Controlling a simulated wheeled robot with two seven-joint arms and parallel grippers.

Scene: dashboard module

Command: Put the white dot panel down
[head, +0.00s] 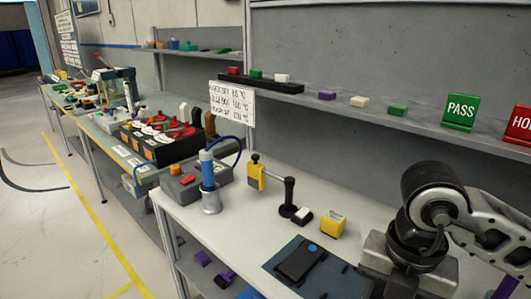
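I cannot make out a panel with a white dot. A black flat panel-like piece (298,263) lies on a dark blue mat (340,275) on the near white bench, with a small blue dot at its upper end. My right arm comes in from the right, and its grey wrist end (405,267) hangs over the bench just right of the mat. Its fingertips do not show, so whether it holds anything is hidden. My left gripper is not in view.
Behind the mat stand a yellow block (333,225), a white-topped black block (302,216) and a black-and-yellow stand (288,195). A blue cylinder on a metal base (209,190) is at the left. A shelf holds a green PASS sign (461,110) and small blocks.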

